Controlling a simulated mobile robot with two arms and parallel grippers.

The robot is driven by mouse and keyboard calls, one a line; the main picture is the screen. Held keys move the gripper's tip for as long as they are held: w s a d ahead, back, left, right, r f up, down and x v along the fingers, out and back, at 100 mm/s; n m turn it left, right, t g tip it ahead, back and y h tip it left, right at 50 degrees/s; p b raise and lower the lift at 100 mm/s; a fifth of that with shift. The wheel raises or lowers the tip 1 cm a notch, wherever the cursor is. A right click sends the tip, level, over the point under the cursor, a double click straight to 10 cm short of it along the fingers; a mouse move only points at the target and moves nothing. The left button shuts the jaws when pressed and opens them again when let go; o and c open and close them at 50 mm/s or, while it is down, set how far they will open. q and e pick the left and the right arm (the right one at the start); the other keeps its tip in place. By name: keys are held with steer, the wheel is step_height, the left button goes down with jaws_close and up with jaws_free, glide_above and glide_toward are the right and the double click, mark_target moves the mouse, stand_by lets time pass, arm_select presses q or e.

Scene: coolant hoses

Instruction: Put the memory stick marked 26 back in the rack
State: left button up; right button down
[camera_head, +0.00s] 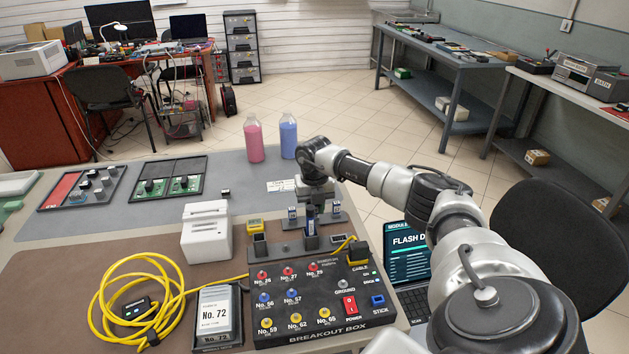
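My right gripper (313,196) points down over a small grey rack (328,226) behind the breakout box. A dark blue memory stick (311,220) stands upright directly below and in front of its fingers. Whether the fingers are closed on this stick is too small to tell. Two more sticks with pale and blue tops stand upright in the rack, a left one (292,214) and a right one (336,208). The numbers on the sticks are not readable. My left gripper is out of view.
The black breakout box (320,300) has coloured jacks and a red power switch. A yellow cable (140,285) is coiled at left, beside a No. 72 case (218,317) and a white block (206,235). Pink (254,142) and blue (288,138) bottles stand behind. A laptop (408,255) is at right.

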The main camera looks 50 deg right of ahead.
steer(key=shift+f, duration=0.55)
stand_by(1.5)
steer(key=c, duration=0.6)
jaws_free()
steer(key=shift+r, duration=0.1)
step_height(320, 180, up, 9)
steer(key=p, duration=0.7)
steer(key=shift+p, duration=0.3)
